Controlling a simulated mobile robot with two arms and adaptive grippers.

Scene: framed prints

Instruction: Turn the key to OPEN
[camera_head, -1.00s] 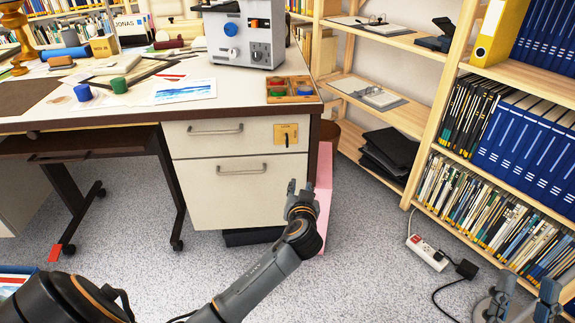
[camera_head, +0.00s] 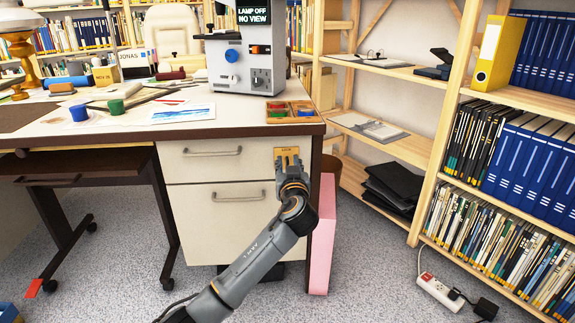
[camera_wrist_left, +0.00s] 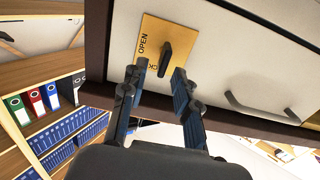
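The lock plate (camera_wrist_left: 152,33) is yellow, with OPEN lettered along one edge and a second, partly covered word near my fingers. A dark key (camera_wrist_left: 176,49) stands out of it; its long side does not point at OPEN. In the head view the plate (camera_head: 281,153) is on the top drawer's right side, mostly behind my gripper, which hides the key. My left gripper (camera_wrist_left: 157,71) is open in front of the plate. Its fingers are apart and the key lies just beyond the tips, not between them. My right gripper is out of view.
The desk (camera_head: 80,140) has two drawers, each with a bar handle (camera_head: 213,151). A pink panel (camera_head: 322,240) stands against its right side. Wooden shelves with books (camera_head: 480,210) are at the right. A power strip (camera_head: 438,293) lies on the floor.

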